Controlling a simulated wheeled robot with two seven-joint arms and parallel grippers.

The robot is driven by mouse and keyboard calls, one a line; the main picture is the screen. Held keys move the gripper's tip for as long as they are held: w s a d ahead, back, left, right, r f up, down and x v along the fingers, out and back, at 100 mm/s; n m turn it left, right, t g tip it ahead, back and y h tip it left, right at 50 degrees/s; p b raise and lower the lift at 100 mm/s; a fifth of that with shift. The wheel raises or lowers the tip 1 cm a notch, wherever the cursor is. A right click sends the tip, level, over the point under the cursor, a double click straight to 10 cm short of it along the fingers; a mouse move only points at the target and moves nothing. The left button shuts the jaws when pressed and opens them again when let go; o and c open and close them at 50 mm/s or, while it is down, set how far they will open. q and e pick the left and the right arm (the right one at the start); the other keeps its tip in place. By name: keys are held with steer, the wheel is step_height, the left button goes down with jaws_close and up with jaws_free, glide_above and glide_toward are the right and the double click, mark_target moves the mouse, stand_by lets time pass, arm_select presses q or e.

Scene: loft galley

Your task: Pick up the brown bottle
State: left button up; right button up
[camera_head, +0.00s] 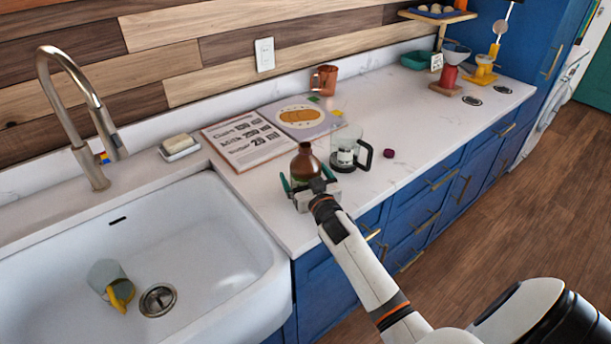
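The brown bottle (305,163) stands upright on the white counter, close to its front edge and right of the sink. My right gripper (306,180) reaches it from the front, with one teal finger on each side of the bottle. The fingers look spread, with a small gap showing at the bottle's side, so the gripper seems open around it. The bottle's lower part is hidden behind the gripper body. My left gripper is not in view.
A glass coffee pot (346,150) stands close to the bottle's right. An open recipe book (246,139) lies behind it. A copper mug (325,80) stands farther back. The sink (190,240), holding a cup (106,277), is at left. The counter (420,128) is mostly clear to the right.

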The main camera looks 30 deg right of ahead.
steer(key=c, duration=1.5)
steer(key=shift+r, duration=0.1)
steer(key=shift+c, duration=0.6)
